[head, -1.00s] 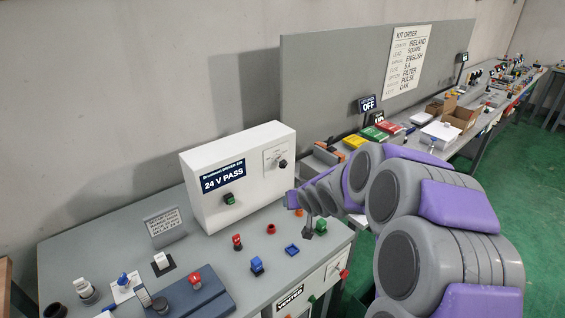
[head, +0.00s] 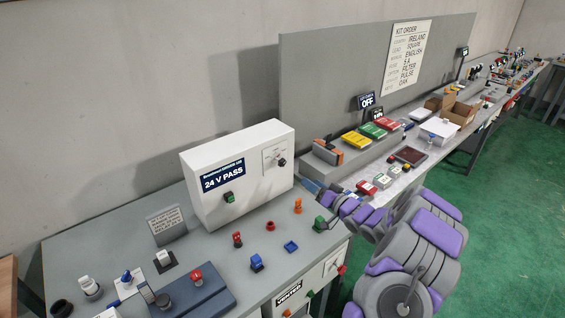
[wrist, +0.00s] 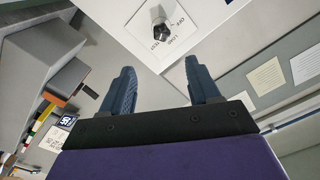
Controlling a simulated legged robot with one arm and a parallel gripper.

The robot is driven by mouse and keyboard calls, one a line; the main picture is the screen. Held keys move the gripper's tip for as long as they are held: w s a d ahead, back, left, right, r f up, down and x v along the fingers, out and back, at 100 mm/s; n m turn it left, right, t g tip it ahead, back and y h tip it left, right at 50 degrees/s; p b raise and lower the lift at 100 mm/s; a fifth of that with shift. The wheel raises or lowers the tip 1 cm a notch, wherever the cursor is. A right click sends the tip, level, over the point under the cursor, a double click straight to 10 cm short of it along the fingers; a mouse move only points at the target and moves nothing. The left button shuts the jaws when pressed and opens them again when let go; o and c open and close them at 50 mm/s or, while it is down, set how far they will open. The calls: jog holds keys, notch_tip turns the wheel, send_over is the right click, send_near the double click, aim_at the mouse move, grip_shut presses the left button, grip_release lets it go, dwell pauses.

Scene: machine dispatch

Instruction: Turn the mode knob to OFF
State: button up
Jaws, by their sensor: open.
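The mode knob (wrist: 160,31) is a dark knob on a white label plate marked OFF, LOAD and TEST, near the top of the wrist view. It also shows in the head view (head: 282,161) on the right part of the white tester box (head: 200,161), whose display reads "24 V PASS". I cannot tell clearly which mark the knob points at. My gripper (wrist: 159,65) is open, with its two blue-grey fingers apart and nothing between them. The knob lies beyond the fingertips, roughly centred between them, not touched.
The grey bench (head: 215,260) holds several coloured buttons in front of the box, including a red one (head: 237,239) and a blue one (head: 257,263). A long bench with yellow, green and red blocks (head: 372,130) runs off to the right. Green floor (head: 500,200) is open at right.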

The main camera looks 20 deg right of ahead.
aim_at(284, 164)
jog(key=b+x, duration=0.2)
jog(key=x, duration=1.3)
jog(key=shift+w+a+f, duration=0.15)
jog(key=shift+w, duration=0.05)
jog(key=shift+x, duration=0.9)
jog(key=c, duration=1)
